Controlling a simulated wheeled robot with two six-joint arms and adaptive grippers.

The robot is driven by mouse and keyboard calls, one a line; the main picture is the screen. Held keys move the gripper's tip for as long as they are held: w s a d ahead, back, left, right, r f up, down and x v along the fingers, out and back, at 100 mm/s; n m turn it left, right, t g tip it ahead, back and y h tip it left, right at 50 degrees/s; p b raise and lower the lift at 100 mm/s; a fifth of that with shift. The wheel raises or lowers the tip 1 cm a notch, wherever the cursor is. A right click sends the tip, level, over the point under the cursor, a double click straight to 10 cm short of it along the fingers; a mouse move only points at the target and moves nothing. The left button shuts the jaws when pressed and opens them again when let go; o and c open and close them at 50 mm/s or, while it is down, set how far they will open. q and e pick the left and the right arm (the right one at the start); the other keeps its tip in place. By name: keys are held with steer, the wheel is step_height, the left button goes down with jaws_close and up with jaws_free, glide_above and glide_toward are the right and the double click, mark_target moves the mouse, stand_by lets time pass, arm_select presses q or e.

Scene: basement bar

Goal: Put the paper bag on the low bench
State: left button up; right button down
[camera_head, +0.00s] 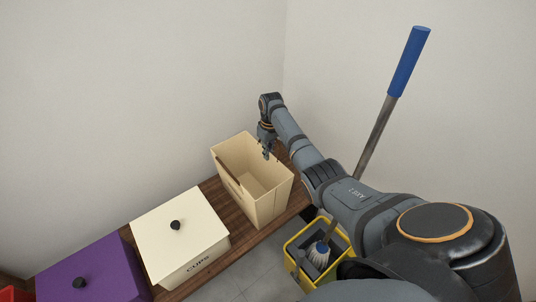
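The paper bag (268,203) is tan, open at the top and looks empty. It appears upright on the low wooden bench (226,211), near the bench's right end, with its near corner close to the front edge. My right gripper (268,152) points down at the bag's far right rim, with a fingertip at or just inside the opening. Whether it touches or grips the rim, I cannot tell; the fingers are small and partly overlapped. My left gripper is not in view.
Right of the bench is a yellow mop bucket (298,258) with a blue-handled mop (375,130), close to my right arm. Walls close in behind.

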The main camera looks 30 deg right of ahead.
steer(key=c, duration=1.5)
jaws_free()
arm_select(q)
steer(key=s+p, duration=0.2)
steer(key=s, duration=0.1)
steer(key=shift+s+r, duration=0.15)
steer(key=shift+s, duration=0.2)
arm_select(e)
steer(key=r, duration=1.2)
steer(key=shift+d+r, duration=0.1)
steer(key=shift+d, duration=0.25)
